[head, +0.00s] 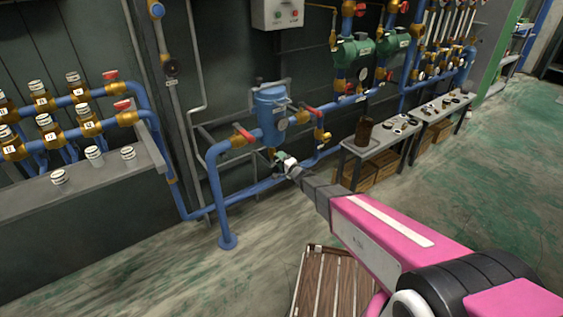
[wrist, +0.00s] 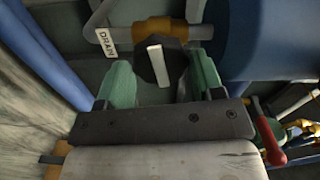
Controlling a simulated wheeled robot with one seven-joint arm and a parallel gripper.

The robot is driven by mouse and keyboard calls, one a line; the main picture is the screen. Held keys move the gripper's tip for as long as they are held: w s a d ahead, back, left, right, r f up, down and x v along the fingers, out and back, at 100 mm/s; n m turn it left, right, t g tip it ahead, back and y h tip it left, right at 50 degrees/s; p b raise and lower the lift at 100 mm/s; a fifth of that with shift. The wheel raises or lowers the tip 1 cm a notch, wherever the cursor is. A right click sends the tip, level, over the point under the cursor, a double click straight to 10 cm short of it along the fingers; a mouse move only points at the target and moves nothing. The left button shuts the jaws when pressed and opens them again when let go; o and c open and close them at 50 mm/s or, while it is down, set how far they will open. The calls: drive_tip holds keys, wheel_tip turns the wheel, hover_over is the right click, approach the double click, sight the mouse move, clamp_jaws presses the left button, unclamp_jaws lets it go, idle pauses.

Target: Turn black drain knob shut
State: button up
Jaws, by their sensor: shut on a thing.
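The black drain knob (wrist: 172,66) shows in the wrist view, with a white bar across its face. It sits on a brass fitting (wrist: 160,28) beside a white tag reading DRAIN (wrist: 106,42). My gripper (wrist: 160,82) has a green finger on each side of the knob and is shut on it. In the head view my gripper (head: 282,160) is at the drain below the blue filter vessel (head: 270,108). The knob itself is too small and covered to make out there.
A red-handled valve (wrist: 270,140) is close to the right of my gripper in the wrist view. Blue pipes (head: 222,200) run around the vessel. A grey bench (head: 345,148) with small parts stands right, and a wooden pallet (head: 335,285) lies on the floor.

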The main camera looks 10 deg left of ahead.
drive_tip(key=shift+s+d+m, duration=0.1)
drive_tip(key=shift+m, duration=0.4)
drive_tip(key=o, duration=0.9)
drive_tip(key=v, duration=0.6)
drive_tip(key=shift+s+d, duration=0.25)
drive_tip(key=shift+d, duration=0.05)
